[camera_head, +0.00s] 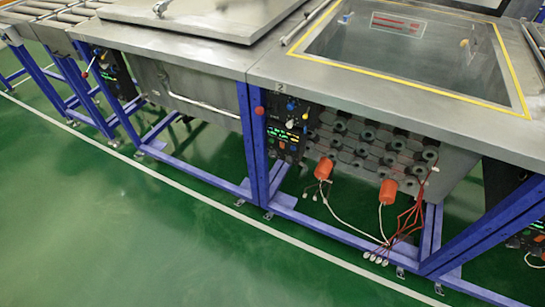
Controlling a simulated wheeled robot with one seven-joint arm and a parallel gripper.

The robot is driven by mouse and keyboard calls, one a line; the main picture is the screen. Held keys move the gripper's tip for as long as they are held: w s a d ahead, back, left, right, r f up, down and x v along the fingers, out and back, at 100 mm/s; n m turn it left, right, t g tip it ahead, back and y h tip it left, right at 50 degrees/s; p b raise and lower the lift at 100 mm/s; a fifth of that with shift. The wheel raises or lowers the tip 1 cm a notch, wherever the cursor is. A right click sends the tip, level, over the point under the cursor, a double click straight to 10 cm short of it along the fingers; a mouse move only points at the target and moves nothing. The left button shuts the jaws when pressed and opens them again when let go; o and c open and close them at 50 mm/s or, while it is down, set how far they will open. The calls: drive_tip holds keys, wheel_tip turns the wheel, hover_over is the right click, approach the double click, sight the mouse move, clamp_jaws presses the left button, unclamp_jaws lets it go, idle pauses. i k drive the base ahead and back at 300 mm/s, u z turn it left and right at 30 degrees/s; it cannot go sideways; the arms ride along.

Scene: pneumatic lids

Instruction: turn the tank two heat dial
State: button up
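The control panel (287,128) marked by a small "2" on the tabletop edge above it is black and hangs under the front edge of the steel table. It carries a blue knob (291,106), lit green readouts and several small controls. A red knob (260,110) sticks out at its left side. I cannot tell which of these is the heat dial, nor how it is set. The tank (400,60) right of the panel has a clear top inside a yellow border. My gripper is not in view.
Blue frame legs (250,140) stand beside the panel. Orange cylinders (325,168) with loose cables hang under the tank at the right. A similar panel (112,75) sits further left. The green floor (130,220) in front is clear, with a white line.

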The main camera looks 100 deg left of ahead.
sight(272, 154)
drive_tip(key=k, duration=2.75)
drive_tip(key=u, duration=0.85)
drive_tip(key=i, duration=1)
drive_tip(key=u, duration=0.05)
